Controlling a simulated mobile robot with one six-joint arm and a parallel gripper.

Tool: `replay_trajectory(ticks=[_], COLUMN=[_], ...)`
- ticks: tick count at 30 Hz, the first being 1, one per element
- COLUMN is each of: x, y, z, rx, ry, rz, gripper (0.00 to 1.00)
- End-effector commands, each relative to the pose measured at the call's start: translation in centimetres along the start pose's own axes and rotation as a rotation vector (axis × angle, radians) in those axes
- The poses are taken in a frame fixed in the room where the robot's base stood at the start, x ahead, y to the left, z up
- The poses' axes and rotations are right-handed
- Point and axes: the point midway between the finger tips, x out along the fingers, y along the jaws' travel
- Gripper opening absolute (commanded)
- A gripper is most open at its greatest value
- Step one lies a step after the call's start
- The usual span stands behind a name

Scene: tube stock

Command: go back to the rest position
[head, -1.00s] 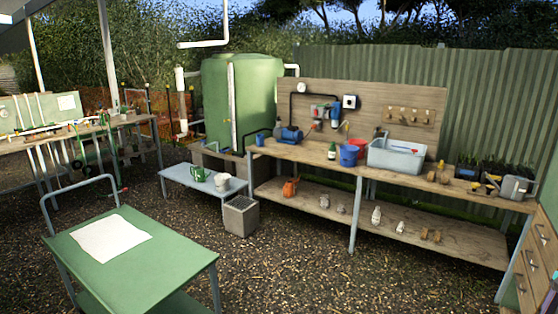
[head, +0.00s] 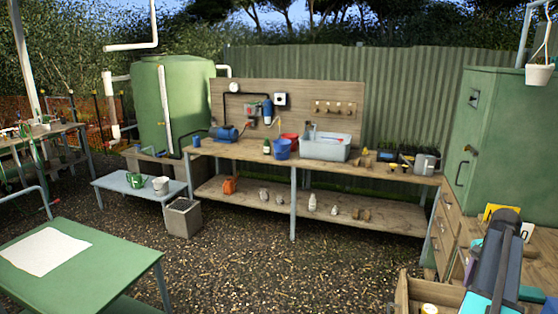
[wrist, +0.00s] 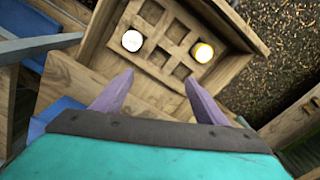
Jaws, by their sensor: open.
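My gripper (wrist: 157,95) shows in the wrist view with its two purple fingers wide apart and nothing between them. Below and beyond the fingers is a wooden tray with square compartments (wrist: 95,42). The other visible compartments look empty. In the head view my arm shows at the lower right, above the wooden bench. The fingertips cannot be made out there. The tray's corner (head: 402,292) shows at the bottom edge.
A green cabinet (head: 495,130) stands behind my arm at the right. A long workbench (head: 235,150) with a grey sink (head: 325,147) runs along the fence. A green trolley (head: 115,262) with a white sheet stands at the left. The gravel between them is clear.

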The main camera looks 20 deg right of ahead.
Motion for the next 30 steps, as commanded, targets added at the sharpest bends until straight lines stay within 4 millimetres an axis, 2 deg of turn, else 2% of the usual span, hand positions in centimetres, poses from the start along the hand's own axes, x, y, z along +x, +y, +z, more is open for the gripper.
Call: replay_trajectory(ticks=[4,17,25,30], x=[0.0,1.8,3.9,5.9], y=[0.0,-2.4,-4.6,-6.6], z=[0.0,3.3,7.0,11.1], rx=[0.0,-0.095,-0.196,-0.303], ry=[0.0,-0.001,-0.002,-0.004], rz=[0.0,0.0,0.0,0.0], gripper=[0.66,0.66,0.66,0.66])
